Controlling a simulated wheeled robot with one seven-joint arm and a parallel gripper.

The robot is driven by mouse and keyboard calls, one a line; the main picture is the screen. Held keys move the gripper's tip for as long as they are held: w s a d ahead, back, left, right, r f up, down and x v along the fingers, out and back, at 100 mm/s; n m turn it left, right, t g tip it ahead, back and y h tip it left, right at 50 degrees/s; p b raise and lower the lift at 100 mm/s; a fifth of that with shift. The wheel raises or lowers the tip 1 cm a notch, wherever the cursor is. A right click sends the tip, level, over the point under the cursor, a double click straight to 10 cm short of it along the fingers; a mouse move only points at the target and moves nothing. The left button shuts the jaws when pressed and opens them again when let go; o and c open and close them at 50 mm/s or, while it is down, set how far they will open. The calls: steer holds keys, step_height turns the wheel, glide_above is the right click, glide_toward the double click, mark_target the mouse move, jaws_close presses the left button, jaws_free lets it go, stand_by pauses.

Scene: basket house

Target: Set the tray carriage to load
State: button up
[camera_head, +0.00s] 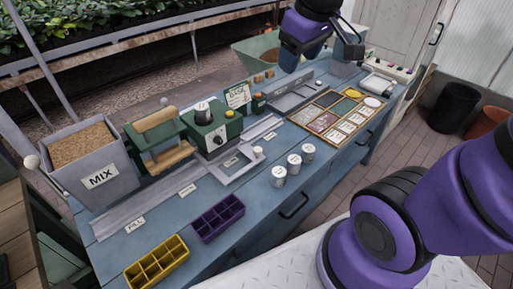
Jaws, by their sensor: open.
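The tray carriage (238,166) is a grey open frame with a small white knob (257,153) at its right side. It sits on a long grey rail (150,203) along the blue workbench, in front of the green press-like machine (211,128). Small white labels stand along the rail; one (135,224) at the left end seems to read FILL, and the others are too small to read surely. My gripper (322,47) is open and empty at the top, above the far end of the bench, well apart from the carriage. Its fingertips are partly unclear against the background.
A yellow tray (157,264) and a purple tray (217,217) with compartments lie at the bench's front left. Several white cups (279,175) stand right of the carriage. A MIX bin (92,160) stands left. A sectioned seed box (338,117) lies at right.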

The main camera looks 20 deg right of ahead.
steer(key=w+f+n+g, duration=0.2)
steer(key=w+f+n, duration=0.2)
steer(key=w+f, duration=0.75)
steer(key=n+g, duration=0.2)
steer(key=n, duration=0.3)
glide_above(258, 149)
step_height(258, 149, down, 17)
step_height(258, 149, down, 11)
steer(key=shift+w+r, duration=0.1)
jaws_close()
steer(key=w+d, duration=0.2)
steer(key=d, duration=0.4)
steer(key=w+d, duration=0.2)
steer(key=d, duration=0.5)
steer(key=w+d, duration=0.2)
steer(key=d, duration=0.5)
steer(key=shift+w+d, duration=0.15)
steer(key=shift+w, duration=0.15)
steer(key=shift+d+r, duration=0.1)
